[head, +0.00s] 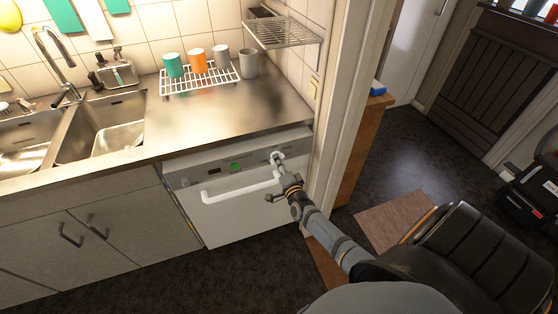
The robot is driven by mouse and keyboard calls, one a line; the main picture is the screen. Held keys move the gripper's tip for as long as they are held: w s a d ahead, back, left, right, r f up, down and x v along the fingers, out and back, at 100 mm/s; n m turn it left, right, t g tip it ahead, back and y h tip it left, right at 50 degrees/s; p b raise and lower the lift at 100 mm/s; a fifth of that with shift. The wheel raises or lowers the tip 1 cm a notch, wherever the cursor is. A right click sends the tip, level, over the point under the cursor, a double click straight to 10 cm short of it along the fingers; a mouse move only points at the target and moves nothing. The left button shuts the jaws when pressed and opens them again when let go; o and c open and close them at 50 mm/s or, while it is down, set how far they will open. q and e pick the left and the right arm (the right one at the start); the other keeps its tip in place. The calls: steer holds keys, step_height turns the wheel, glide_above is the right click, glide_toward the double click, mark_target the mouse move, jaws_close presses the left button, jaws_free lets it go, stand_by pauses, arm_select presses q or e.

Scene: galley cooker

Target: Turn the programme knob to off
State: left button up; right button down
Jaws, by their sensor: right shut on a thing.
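The dishwasher (235,208) is built in under the right end of the steel counter, with its door shut. Its control panel has a green button (235,167), a small dark display (214,170) and a white programme knob (277,155) at the right. My right gripper (280,161) is at the panel and shut on the knob, covering part of it. The knob's pointer and markings are too small to read. My left gripper is not in view.
A white door handle (240,187) juts out just below and left of my right gripper. The counter (215,115) overhangs the panel, and a door frame (345,110) stands close on the right. Mugs stand on a white rack (200,79).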

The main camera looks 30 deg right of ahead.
steer(key=shift+n+p, duration=2.35)
steer(key=shift+n, duration=4.55)
steer(key=c, duration=1.2)
jaws_free()
steer(key=shift+s, duration=0.1)
steer(key=v, duration=1.1)
steer(key=shift+s, duration=0.4)
